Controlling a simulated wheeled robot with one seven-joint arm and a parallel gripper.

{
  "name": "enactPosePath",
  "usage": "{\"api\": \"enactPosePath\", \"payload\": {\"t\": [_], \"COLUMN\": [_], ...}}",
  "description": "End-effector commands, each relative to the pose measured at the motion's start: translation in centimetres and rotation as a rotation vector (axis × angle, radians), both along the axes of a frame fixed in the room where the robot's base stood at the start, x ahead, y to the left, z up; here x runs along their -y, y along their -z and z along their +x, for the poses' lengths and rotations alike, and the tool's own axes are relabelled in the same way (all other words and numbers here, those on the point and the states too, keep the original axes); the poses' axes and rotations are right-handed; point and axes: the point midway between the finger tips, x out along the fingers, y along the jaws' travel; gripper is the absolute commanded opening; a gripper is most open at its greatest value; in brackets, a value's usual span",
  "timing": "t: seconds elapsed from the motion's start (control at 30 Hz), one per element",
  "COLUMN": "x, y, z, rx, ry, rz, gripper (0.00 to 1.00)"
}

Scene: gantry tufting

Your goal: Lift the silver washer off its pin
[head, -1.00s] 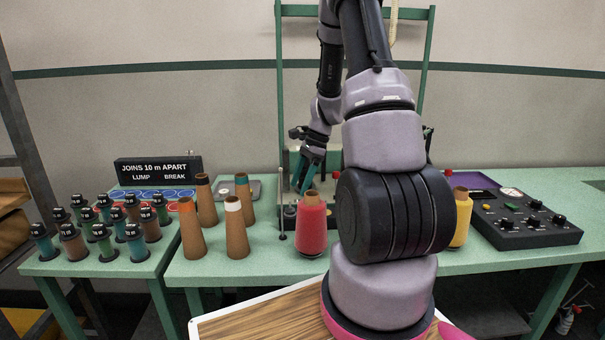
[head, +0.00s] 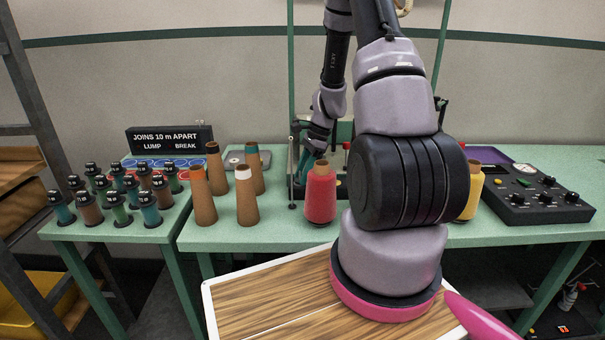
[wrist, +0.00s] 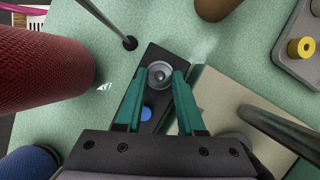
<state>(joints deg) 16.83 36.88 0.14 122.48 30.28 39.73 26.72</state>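The silver washer (wrist: 160,75) is a round ring with a dark centre, on a narrow black base (wrist: 150,95) in the wrist view. A blue dot marks the base nearer my gripper. My gripper (wrist: 159,73) has two teal fingers, open, one on each side of the washer. A gap seems to show between the fingertips and the washer; I cannot tell whether they touch. In the head view my gripper (head: 307,162) points down behind the red yarn cone, and the washer is hidden there.
The red yarn cone (head: 320,195) stands close to the left, also in the wrist view (wrist: 45,65). Thin metal posts (wrist: 129,42) stand near the base. Brown cones (head: 246,200) stand further left, and a control box (head: 540,205) is at right.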

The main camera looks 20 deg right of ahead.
Motion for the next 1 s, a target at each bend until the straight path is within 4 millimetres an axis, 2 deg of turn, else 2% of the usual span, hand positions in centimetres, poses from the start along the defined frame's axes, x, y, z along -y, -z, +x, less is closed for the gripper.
{"api": "enactPosePath", "payload": {"t": [0.07, 0.1, 0.17, 0.2, 0.37, 1.0], "x": [0.0, 0.0, 0.0, 0.0, 0.0, 0.0], "y": [0.0, 0.0, 0.0, 0.0, -0.2, -3.4], "z": [0.0, 0.0, 0.0, 0.0, 0.0, 0.0], "rx": [0.0, 0.0, 0.0, 0.0, 0.001, 0.001], "ry": [0.0, 0.0, 0.0, 0.0, 0.0, -0.001], "rz": [0.0, 0.0, 0.0, 0.0, 0.0, 0.0], "gripper": [0.0, 0.26, 0.03, 0.0, 0.0, 0.0]}}
